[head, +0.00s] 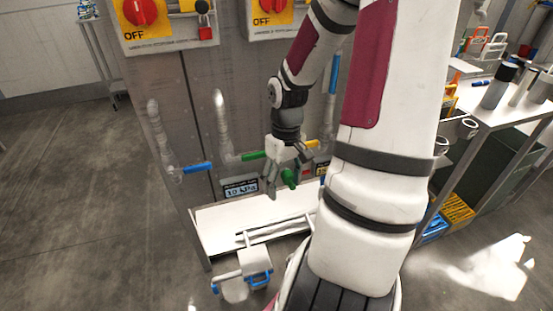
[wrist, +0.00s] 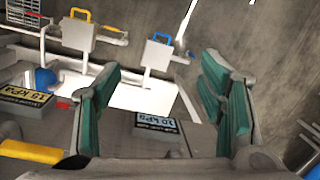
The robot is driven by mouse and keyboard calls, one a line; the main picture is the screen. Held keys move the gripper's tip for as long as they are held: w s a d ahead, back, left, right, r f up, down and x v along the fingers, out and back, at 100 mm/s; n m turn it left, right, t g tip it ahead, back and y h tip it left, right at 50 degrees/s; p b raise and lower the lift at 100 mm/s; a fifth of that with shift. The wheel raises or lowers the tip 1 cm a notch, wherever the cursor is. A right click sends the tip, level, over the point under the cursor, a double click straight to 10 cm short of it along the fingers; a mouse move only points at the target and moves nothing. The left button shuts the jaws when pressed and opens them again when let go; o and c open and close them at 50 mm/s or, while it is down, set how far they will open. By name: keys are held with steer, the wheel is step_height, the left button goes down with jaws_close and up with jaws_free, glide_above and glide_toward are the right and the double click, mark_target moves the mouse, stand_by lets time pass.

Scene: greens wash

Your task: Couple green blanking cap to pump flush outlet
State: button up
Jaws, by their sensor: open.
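The pump flush outlet cannot be made out; my gripper and arm cover part of the panel.
Blue (head: 197,168), green (head: 254,155) and yellow (head: 312,145) levers stick out from the panel. A pressure display (head: 240,188) sits above a white shelf (head: 218,226). A blue-handled grey box (head: 255,262) stands in front. A cluttered bench (head: 520,108) is at right; the left floor is clear.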

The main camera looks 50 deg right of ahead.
steer(key=d+f+m+t+y+b, duration=0.1)
steer(key=d+f+t+y+b, duration=0.15)
steer(key=f, duration=0.65)
steer(key=m+t+h+b, duration=0.3)
steer(key=m+t+b, duration=0.3)
steer(key=t, duration=0.5)
glide_toward(291, 180)
steer(key=shift+g, duration=0.25)
steer(key=b+x, duration=0.2)
steer(key=x, duration=0.8)
steer(key=shift+w+d+r, duration=0.15)
steer(key=shift+r, duration=0.05)
steer(key=shift+c, duration=0.3)
steer(key=c, duration=1.3)
steer(key=shift+s+a+p, duration=0.45)
steer(key=shift+s+a, duration=0.05)
steer(key=shift+s, duration=0.3)
steer(key=shift+s+a+p, duration=0.4)
steer(key=shift+s+a, duration=0.1)
steer(key=shift+s, duration=0.35)
steer(key=shift+s+a+p, duration=0.45)
steer(key=shift+s+a, duration=0.05)
steer(key=shift+s, duration=0.3)
